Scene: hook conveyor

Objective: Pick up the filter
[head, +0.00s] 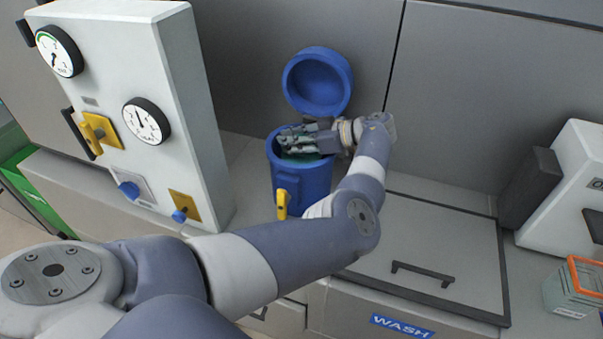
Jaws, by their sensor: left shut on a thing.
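A blue canister (300,187) stands on the grey counter with its round blue lid (317,82) swung open behind it and a yellow latch (283,203) on its front. My left gripper (290,142) reaches from the right over the canister's mouth, its fingers at the rim opening. It is shut on what appears to be the filter, a greenish thing (305,157) inside the canister. The gripper and the canister wall hide most of it. My right gripper is not in view.
A white panel (120,110) with gauges and yellow and blue valves stands on the left. A flat hatch (430,250) with a handle lies right of the canister, above a WASH label. An orange-rimmed clear container (575,287) stands at the far right.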

